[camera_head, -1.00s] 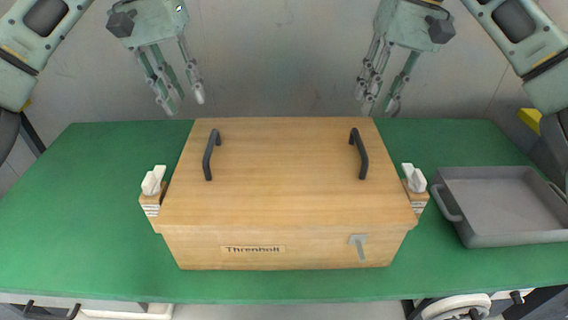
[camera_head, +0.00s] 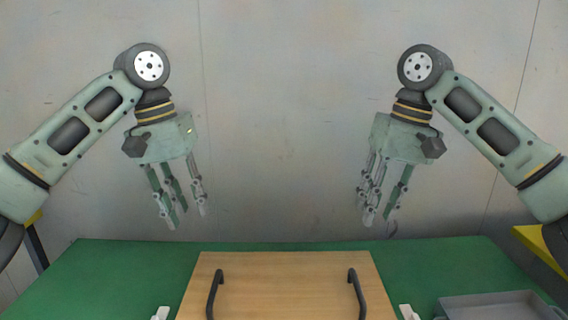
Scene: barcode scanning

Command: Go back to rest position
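My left gripper (camera_head: 184,219) hangs in the air at the left, fingers pointing down, above the back of the green table. Its fingers are spread apart with nothing between them. My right gripper (camera_head: 377,220) hangs at about the same height at the right, also with fingers apart and empty. Both are clear of the wooden box (camera_head: 284,280), whose lid shows at the bottom with a dark left handle (camera_head: 214,294) and a dark right handle (camera_head: 356,292). The front of the box is out of the picture.
The green table (camera_head: 105,275) runs along the bottom. A grey tray (camera_head: 490,304) sits at its right, partly cut off. White clips show at the box's left (camera_head: 161,313) and right (camera_head: 408,312). A plain grey wall (camera_head: 285,120) stands behind.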

